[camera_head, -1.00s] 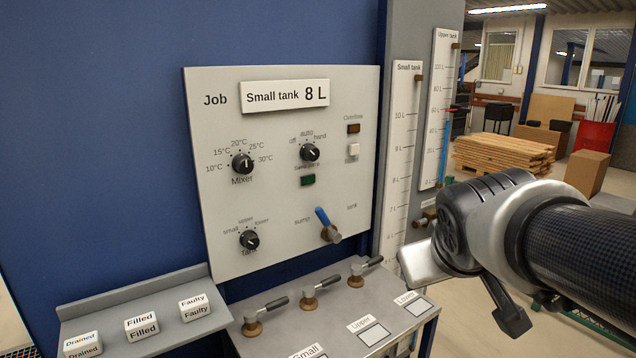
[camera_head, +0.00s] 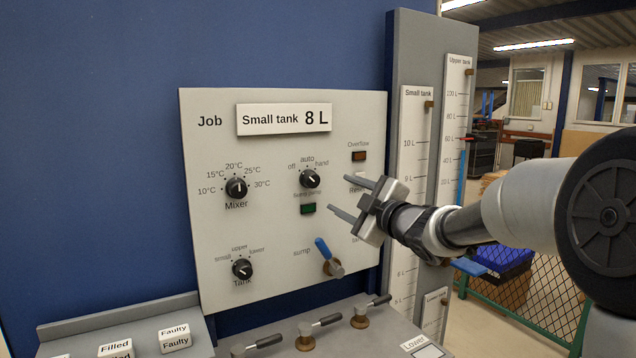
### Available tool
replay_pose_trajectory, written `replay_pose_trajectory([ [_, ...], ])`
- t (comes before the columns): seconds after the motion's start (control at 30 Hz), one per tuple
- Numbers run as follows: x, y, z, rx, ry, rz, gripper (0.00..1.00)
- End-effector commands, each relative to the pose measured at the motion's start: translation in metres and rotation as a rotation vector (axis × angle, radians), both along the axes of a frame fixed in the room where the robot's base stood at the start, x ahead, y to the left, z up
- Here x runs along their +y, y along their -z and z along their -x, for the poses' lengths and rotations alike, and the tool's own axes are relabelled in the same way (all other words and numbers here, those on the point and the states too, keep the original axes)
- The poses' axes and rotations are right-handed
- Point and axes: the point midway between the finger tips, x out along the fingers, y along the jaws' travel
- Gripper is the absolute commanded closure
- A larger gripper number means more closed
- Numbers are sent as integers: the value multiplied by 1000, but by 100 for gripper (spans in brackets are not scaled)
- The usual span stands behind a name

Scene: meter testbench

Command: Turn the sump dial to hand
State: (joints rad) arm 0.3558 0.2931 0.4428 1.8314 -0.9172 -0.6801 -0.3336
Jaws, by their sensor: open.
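The sump pump dial (camera_head: 310,178) is a black round knob on the upper middle of the grey panel (camera_head: 215,290). Its labels read off, auto and hand from left to right. Its white mark looks to point to the upper left, but it is too small to be sure. My gripper (camera_head: 338,196) is open and empty. Its two thin fingers point left toward the panel, to the right of the dial and apart from it. They partly cover the reset button's area and the tank label.
A green lamp (camera_head: 308,209) sits below the dial and a blue-handled lever (camera_head: 324,250) lower down. The mixer knob (camera_head: 236,188) and tank knob (camera_head: 242,269) are at left. Several valve handles stand on the ledge below. Tank gauges (camera_head: 415,110) rise at right.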

Motion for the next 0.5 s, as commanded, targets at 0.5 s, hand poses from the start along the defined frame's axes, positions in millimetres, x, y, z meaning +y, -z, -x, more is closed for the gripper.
replay_pose_trajectory([
  [0.5,63,0,-93,3,1,-3,49],
])
